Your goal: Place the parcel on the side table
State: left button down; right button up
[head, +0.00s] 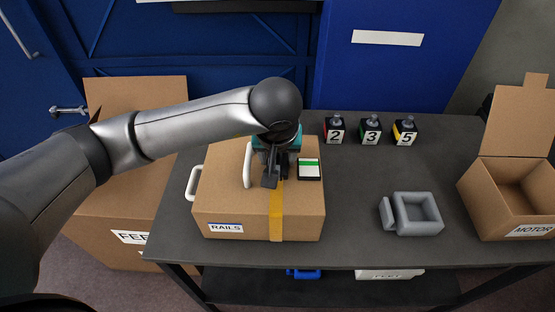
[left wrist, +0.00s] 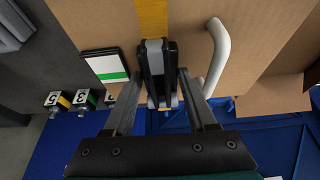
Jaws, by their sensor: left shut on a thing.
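The parcel, a brown box marked RAILS (head: 225,208) with yellow tape, rests on the dark grey table (head: 345,215), the only table in view. A white handle (head: 248,165) is on its top and another (head: 193,183) is at its left side. My left gripper (head: 270,181) points down at the parcel's top, beside the top handle and over the tape. My right gripper is not in view.
A black, white and green label block (head: 309,170) lies on the parcel. A grey hollow part (head: 416,214) and an open MOTOR box (head: 532,212) are right. A tall box (head: 95,240) stands left.

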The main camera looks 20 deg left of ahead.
pick_arm(q)
jog(key=shift+f, duration=0.5)
jog(key=shift+c, duration=1)
grip_release()
jog(key=shift+f, duration=0.1)
jog(key=shift+s+d+r, duration=0.1)
jog(key=shift+r, duration=0.4)
jog(key=p+v, duration=0.1)
jog(key=v, duration=1)
jog(key=shift+s, duration=0.15)
